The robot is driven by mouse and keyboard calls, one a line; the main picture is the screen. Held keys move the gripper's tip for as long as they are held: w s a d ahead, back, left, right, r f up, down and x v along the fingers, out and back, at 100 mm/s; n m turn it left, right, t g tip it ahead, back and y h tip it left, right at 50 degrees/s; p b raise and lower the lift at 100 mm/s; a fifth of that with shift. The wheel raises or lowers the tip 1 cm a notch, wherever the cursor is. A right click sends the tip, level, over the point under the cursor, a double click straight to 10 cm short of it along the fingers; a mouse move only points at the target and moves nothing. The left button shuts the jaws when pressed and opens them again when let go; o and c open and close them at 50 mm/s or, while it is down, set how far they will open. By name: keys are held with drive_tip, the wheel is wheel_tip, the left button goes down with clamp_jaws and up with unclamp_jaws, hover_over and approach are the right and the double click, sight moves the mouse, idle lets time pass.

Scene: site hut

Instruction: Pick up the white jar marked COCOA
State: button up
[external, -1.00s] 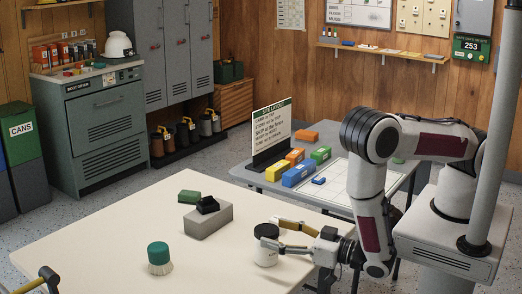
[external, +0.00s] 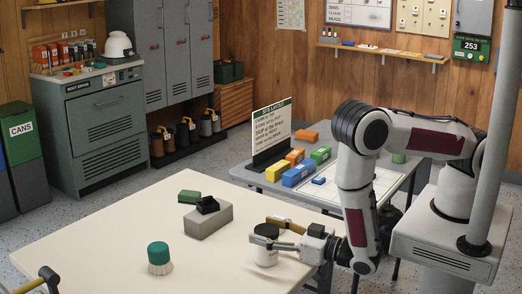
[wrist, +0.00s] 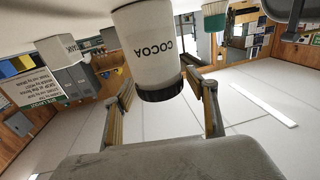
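The white jar marked COCOA (external: 266,257) stands upright with a black lid near the table's right side. In the wrist view it appears upside down (wrist: 148,45), with its lettering facing the camera. My gripper (external: 262,231) is low over the table, its yellowish fingers apart on either side of the jar's upper part. In the wrist view, the fingers of my gripper (wrist: 163,88) are spread with a gap visible at the right finger. Whether the left finger touches the jar cannot be told.
A green-topped pale object (external: 159,259) stands left of the jar. A grey block (external: 208,222) with a black piece on it and a green block (external: 189,196) lie farther back. The cream table (external: 100,240) is otherwise mostly clear. A second table holds coloured boxes and a sign (external: 271,132).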

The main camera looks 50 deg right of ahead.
clamp_jaws()
drive_tip(key=shift+r, duration=0.1)
drive_tip(key=shift+r, duration=4.9)
